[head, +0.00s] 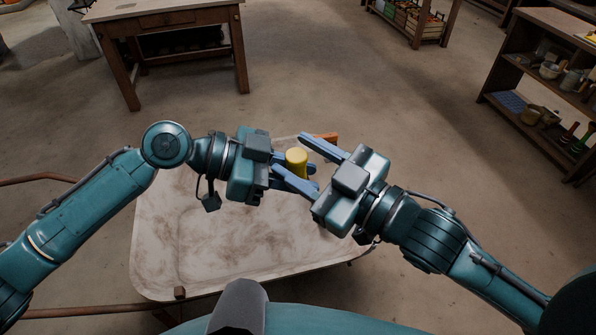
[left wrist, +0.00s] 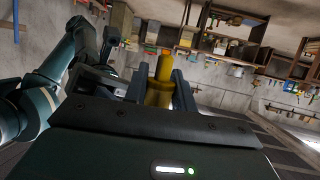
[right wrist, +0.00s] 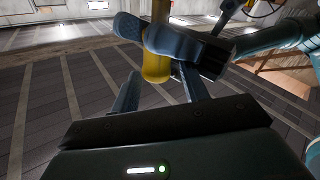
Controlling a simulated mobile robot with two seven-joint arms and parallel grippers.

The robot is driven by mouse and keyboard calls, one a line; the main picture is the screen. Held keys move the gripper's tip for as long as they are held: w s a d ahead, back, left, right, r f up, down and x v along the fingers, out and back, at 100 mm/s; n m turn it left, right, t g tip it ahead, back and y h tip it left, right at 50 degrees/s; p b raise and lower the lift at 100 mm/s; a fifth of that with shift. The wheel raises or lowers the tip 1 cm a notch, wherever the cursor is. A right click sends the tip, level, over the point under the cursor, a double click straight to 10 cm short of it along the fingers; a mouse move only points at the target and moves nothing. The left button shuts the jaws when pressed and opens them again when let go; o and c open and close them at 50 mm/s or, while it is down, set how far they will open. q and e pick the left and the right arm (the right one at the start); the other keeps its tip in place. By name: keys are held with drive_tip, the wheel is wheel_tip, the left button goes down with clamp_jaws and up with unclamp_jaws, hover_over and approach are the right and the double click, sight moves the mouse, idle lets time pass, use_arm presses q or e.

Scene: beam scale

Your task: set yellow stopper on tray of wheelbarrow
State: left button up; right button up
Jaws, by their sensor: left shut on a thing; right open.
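The yellow stopper (head: 296,161) is held between the blue fingers of my left gripper (head: 296,172), above the far part of the wheelbarrow tray. It also shows between the fingers in the left wrist view (left wrist: 160,82) and in the right wrist view (right wrist: 156,66). My right gripper (head: 312,168) is open, its fingers pointing left around the stopper area; in its wrist view the stopper is near the fingertips, and I cannot tell whether they touch. The wheelbarrow tray (head: 190,240) is pale, scuffed and empty where visible; both arms hide part of it.
A wooden table (head: 160,20) stands at the back left. A shelf (head: 545,75) with pots and tools stands at the right, and another with crates (head: 410,18) at the back. The wheelbarrow's brown handles (head: 90,314) reach left. The tray's near left half is clear.

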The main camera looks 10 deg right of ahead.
use_arm(q)
drive_tip(key=shift+w+r, duration=0.1)
drive_tip(key=shift+r, duration=0.1)
drive_tip(key=shift+f, duration=0.1)
drive_tip(key=shift+s+d+f+n+t, duration=0.3)
drive_tip(key=shift+s+f+n, duration=0.1)
drive_tip(key=shift+s, duration=0.05)
drive_tip(key=a+f+n+t+y, duration=0.2)
drive_tip(key=a+n+t+y, duration=0.4)
drive_tip(key=a+n, duration=0.3)
drive_tip(key=a+f+n+t+y, duration=0.3)
drive_tip(key=a+n+t+y, duration=0.4)
drive_tip(key=a, duration=1)
drive_tip(key=shift+a+n+t, duration=0.3)
drive_tip(key=shift+n+t, duration=0.4)
drive_tip(key=shift+n, duration=0.5)
use_arm(e)
drive_tip(key=s+d+f+m+g+h, duration=0.1)
drive_tip(key=s+d+f+m+h, duration=0.1)
drive_tip(key=f, duration=0.8)
drive_tip(key=s+d+f+m+g+h, duration=0.1)
drive_tip(key=s+d+f+m+h, duration=0.2)
drive_tip(key=f, duration=0.7)
drive_tip(key=s+d+f+m+g+h, duration=0.1)
drive_tip(key=s+d+f+m+h, duration=0.1)
drive_tip(key=f, duration=0.8)
drive_tip(key=shift+s+d+f+m+h, duration=0.3)
drive_tip(key=shift+s+m+h, duration=0.4)
drive_tip(key=shift+m+h, duration=0.25)
